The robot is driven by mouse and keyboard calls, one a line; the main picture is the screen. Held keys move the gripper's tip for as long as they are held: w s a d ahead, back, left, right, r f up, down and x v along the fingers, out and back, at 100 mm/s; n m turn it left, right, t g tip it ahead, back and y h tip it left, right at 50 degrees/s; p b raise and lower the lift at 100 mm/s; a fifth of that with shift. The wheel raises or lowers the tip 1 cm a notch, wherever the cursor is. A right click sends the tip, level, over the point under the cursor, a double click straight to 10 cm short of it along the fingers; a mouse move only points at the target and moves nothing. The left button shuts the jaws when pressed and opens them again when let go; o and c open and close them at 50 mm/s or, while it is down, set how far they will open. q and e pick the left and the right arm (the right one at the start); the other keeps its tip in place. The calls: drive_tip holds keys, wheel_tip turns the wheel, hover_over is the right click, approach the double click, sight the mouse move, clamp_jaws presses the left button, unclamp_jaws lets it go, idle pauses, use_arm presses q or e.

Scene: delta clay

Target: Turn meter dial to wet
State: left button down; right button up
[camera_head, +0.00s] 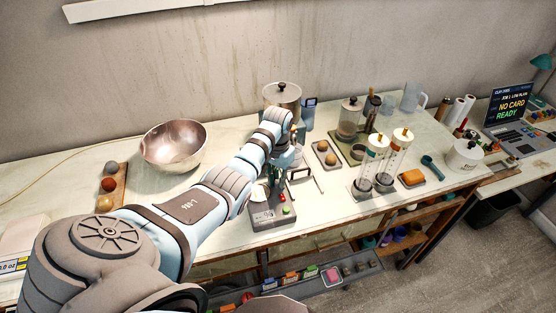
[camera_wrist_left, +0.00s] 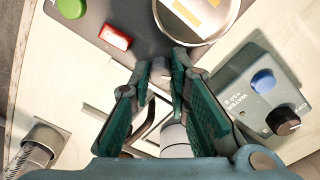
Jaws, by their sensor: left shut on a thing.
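The meter is a dark grey panel (camera_head: 262,221) at the table's front edge in the head view. In the left wrist view the meter panel (camera_wrist_left: 132,38) shows a green button (camera_wrist_left: 71,8), a red button (camera_wrist_left: 115,37) and part of a round metal-rimmed face (camera_wrist_left: 205,14). My left gripper (camera_head: 275,181) reaches down over the meter's far side. In the left wrist view its fingertips (camera_wrist_left: 163,68) are nearly together on a small grey piece at the panel's edge, which looks like the meter dial. The fingers hide most of it, so its setting cannot be read. My right gripper is out of view.
A blue-grey water box (camera_wrist_left: 262,95) with a blue button and black knob stands close to my left gripper. A metal bowl (camera_head: 173,146), a lidded pot (camera_head: 282,97), clear cylinders (camera_head: 372,168) and small trays share the table.

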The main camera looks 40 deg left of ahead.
use_arm(q)
drive_tip(key=shift+w+a+r, duration=0.1)
drive_tip(key=shift+w+r, duration=0.05)
drive_tip(key=shift+r, duration=0.05)
drive_tip(key=c, duration=1.7)
unclamp_jaws()
drive_tip(key=shift+o, duration=0.9)
drive_tip(key=shift+f, duration=0.1)
wheel_tip(320, 180, up, 8)
drive_tip(key=shift+f, duration=0.2)
